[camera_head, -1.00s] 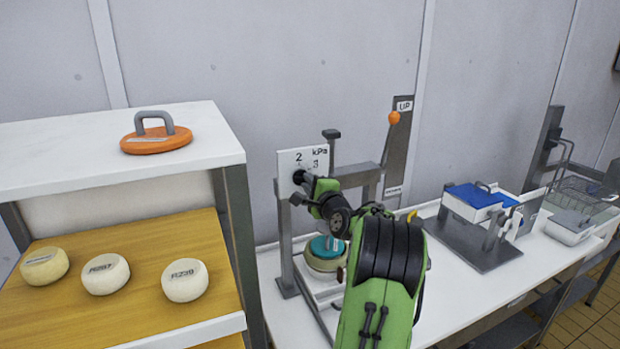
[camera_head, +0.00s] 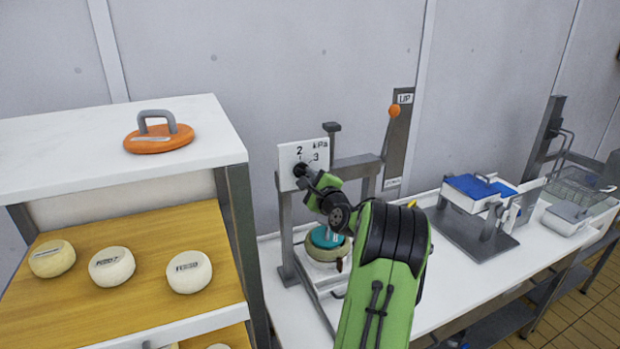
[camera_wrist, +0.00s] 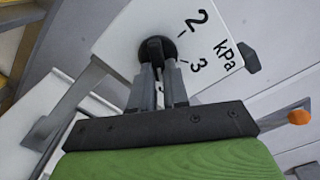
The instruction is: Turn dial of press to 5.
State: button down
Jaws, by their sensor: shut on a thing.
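The press (camera_head: 285,225) is a grey frame on the white bench, with a white dial plate (camera_head: 318,148) on its front marked 2, 3 and kPa. The black dial (camera_wrist: 157,50) shows at the plate in the wrist view, with 2 and 3 to its right. My gripper (camera_wrist: 158,64) is shut on the dial; the fingertips cover part of it. No 5 is visible on the plate, and the dial's setting is hard to read. A teal disc (camera_head: 325,238) lies on a pale cheese (camera_head: 329,252) under the press.
An orange-knobbed lever (camera_head: 394,111) stands right of the press by an UP label. A shelf (camera_head: 200,110) on the left holds an orange weight (camera_head: 158,138) and several cheeses. A blue-topped device (camera_head: 480,188) stands farther right on the bench.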

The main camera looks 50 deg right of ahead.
jog(key=shift+f, duration=0.1)
jog(key=c, duration=1.1)
grip_release()
jog(key=b+v, duration=0.4)
jog(key=v, duration=1.1)
jog(key=shift+s+a, duration=0.2)
jog(key=shift+s, duration=0.15)
jog(key=shift+f, duration=0.1)
